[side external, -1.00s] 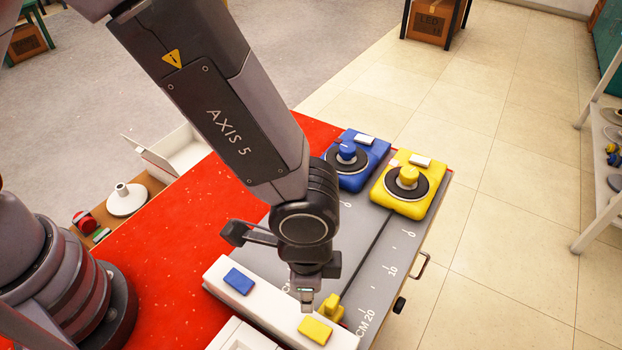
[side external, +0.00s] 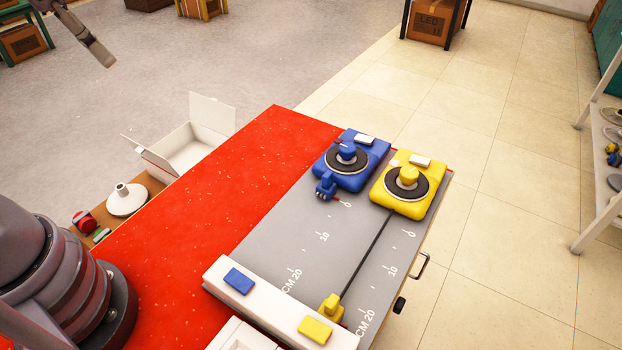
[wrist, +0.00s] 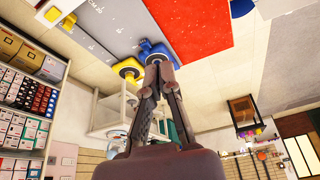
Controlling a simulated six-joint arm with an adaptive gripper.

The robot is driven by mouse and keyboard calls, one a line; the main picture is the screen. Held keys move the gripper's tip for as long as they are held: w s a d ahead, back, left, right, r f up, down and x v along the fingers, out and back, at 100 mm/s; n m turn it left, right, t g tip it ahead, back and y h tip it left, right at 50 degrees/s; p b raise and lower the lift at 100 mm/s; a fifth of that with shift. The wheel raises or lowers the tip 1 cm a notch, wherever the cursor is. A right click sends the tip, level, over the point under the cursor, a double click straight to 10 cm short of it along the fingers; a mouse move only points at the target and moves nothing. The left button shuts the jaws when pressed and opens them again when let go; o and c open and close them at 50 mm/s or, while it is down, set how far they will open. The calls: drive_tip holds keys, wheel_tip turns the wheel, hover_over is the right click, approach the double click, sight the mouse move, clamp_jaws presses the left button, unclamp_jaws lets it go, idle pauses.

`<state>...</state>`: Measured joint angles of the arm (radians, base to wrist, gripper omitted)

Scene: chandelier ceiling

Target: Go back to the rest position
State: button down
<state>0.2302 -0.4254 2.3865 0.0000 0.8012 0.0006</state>
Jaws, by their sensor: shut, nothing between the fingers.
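My gripper (wrist: 160,66) shows in the wrist view with its two fingers together at the tips and nothing between them. It is raised clear of the table, and its fingertips overlap the blue device (wrist: 146,45) only in the picture. In the side view a grey piece of my arm or gripper shows at the top left, away from the table (side external: 190,225). The blue device (side external: 366,172) and the yellow device (side external: 423,195) sit at the far end of the grey scale board (side external: 285,232). Most of my raised arm is out of the side view.
A blue clip (side external: 326,187) lies close to the blue device. A yellow clip (side external: 332,306) is at the white bar (side external: 262,305), on a dark line from the yellow device. An open white box (side external: 200,143) stands at the left. The space above the board is clear.

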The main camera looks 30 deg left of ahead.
drive_tip(key=s+a+r+n+t+y, duration=0.1)
drive_tip(key=s+a+n, duration=0.1)
drive_tip(key=s+a, duration=0.3)
drive_tip(key=shift+s+n, duration=0.3)
drive_tip(key=shift+s, duration=0.55)
